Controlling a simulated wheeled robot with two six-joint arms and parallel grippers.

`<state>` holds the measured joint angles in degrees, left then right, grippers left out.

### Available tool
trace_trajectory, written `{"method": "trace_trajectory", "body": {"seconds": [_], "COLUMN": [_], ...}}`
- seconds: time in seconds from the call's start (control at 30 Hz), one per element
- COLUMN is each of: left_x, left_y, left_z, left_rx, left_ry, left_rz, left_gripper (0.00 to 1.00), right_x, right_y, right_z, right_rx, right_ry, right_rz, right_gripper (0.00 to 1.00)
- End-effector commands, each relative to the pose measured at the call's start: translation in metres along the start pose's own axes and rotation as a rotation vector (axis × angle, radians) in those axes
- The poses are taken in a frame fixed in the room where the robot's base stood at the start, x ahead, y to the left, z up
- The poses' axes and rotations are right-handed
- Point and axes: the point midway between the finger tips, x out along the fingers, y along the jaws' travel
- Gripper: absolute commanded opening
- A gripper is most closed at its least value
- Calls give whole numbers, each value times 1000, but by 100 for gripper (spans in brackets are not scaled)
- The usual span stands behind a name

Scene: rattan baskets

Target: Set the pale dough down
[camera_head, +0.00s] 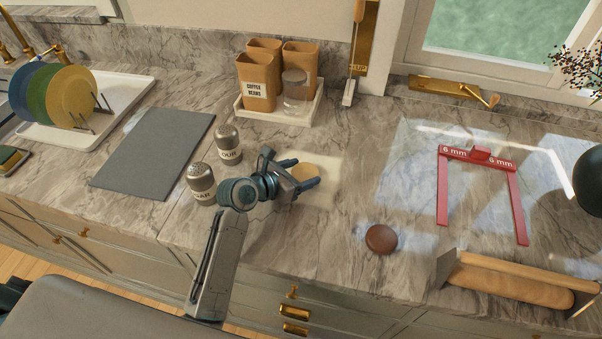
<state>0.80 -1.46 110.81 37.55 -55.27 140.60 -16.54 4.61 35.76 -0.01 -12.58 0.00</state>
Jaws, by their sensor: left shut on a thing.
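The dough is low over a pale cream patch (325,194) of the counter. I cannot tell whether the dough touches the surface. A brown round piece (381,238) lies apart on the counter to the right. My right gripper is not in view.
Two shakers (228,144) (201,183) stand close left of the gripper. A tray of canisters (278,112) is behind. A red 6 mm frame (443,190) and a wooden rolling pin (510,284) lie right. The marble counter (350,150) between is mostly clear.

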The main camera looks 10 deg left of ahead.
Motion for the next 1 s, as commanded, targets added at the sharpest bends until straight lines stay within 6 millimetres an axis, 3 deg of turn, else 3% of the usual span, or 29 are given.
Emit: {"method": "trace_trajectory", "body": {"seconds": [0.1,0.23,0.6,0.77,1.0], "left_x": [1,1,-1,-25,-78], "left_y": [0,0,0,0,1], "left_z": [-2,-3,0,-2,-2], "left_rx": [0,0,0,3,6], "left_ry": [1,0,-1,2,3], "left_rz": [0,0,0,1,1], "left_gripper": [58,87,87,87,87], "right_x": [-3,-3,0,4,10], "right_y": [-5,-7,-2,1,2], "right_z": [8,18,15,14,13], "right_rx": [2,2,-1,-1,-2], "right_ry": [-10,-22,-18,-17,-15], "right_rz": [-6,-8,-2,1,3], "right_gripper": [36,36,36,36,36]}}
